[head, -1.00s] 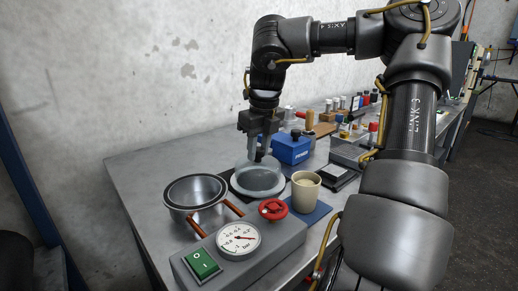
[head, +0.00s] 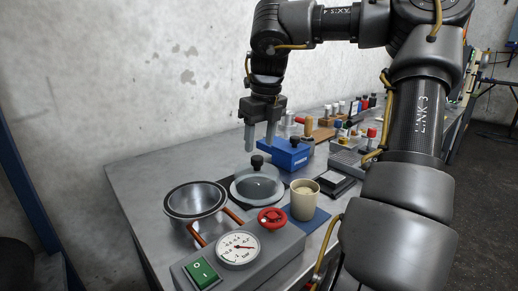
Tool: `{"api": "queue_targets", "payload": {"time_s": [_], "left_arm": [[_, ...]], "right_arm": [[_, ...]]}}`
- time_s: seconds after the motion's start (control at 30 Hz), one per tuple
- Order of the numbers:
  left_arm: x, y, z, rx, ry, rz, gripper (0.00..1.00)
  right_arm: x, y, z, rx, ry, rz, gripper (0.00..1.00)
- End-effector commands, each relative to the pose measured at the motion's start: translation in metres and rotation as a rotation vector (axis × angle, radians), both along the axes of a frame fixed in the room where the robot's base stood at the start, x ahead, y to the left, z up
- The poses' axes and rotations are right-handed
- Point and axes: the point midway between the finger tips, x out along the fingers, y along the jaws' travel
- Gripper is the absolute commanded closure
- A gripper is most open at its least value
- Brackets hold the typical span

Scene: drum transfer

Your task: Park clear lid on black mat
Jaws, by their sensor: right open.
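The mat's dark edge shows around the lid. My right gripper (head: 261,148) is open and empty. Its two grey fingers point down and hang above the lid's knob, apart from it. My left gripper does not show.
A steel bowl (head: 194,200) stands left of the lid. A cream cup (head: 305,197) stands on a blue mat to the right. A grey control box (head: 262,257) with gauge, red knob and green switch is in front. A blue box (head: 287,152) stands behind.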

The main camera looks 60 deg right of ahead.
Motion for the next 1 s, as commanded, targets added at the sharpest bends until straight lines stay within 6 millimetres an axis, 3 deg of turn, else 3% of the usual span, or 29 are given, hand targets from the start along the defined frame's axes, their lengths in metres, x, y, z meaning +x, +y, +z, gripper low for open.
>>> {"api": "queue_targets", "payload": {"time_s": [0.1, 0.33, 1.0], "left_arm": [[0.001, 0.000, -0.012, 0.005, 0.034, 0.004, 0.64], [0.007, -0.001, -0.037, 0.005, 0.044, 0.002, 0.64], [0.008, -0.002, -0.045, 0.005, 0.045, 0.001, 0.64]], "right_arm": [[-0.004, 0.001, 0.030, -0.002, -0.001, -0.002, 0.49], [-0.009, 0.002, 0.060, 0.000, 0.001, -0.002, 0.49], [-0.010, 0.003, 0.067, 0.000, 0.001, 0.000, 0.49]]}}
